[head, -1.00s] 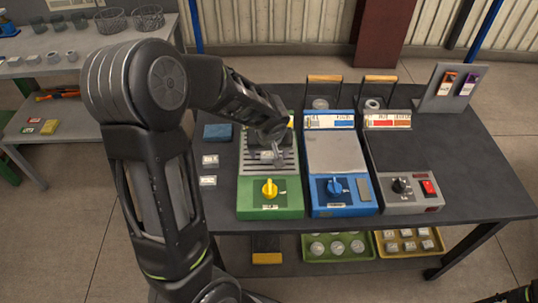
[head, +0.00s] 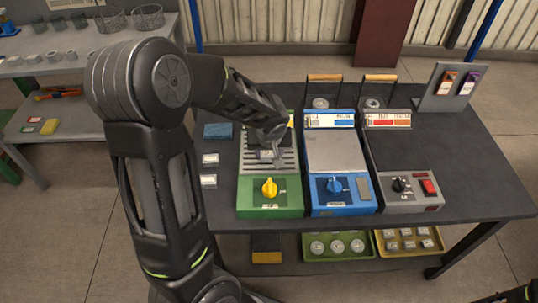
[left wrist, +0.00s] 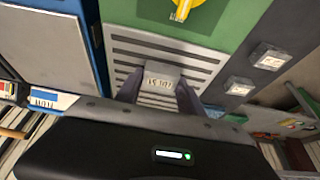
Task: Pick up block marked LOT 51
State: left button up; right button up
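The block marked LOT 51 (left wrist: 162,82) shows in the left wrist view over the slotted grey plate (left wrist: 205,62) of the green unit, its label upside down. In the head view the plate (head: 254,165) is partly covered by my arm. My left gripper (left wrist: 160,88) points down at the block, with one finger on each side of it. The fingers look very close to its sides; I cannot tell whether they press on it. In the head view the left gripper (head: 276,151) hides much of the block.
Two labelled blocks (head: 209,160) lie left of the green unit (head: 270,196), near a blue pad (head: 217,131). A blue unit (head: 342,191) and a grey unit (head: 410,200) stand to the right. The dark table (head: 480,180) is clear at the right.

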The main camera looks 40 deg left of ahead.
aim_at(269, 154)
pick_arm(q)
grip_shut()
dwell(0.5)
jog(key=shift+w+r, duration=0.15)
jog(key=shift+r, duration=0.45)
notch_tip(269, 154, up, 9)
jog(key=shift+f, duration=0.1)
dwell(0.3)
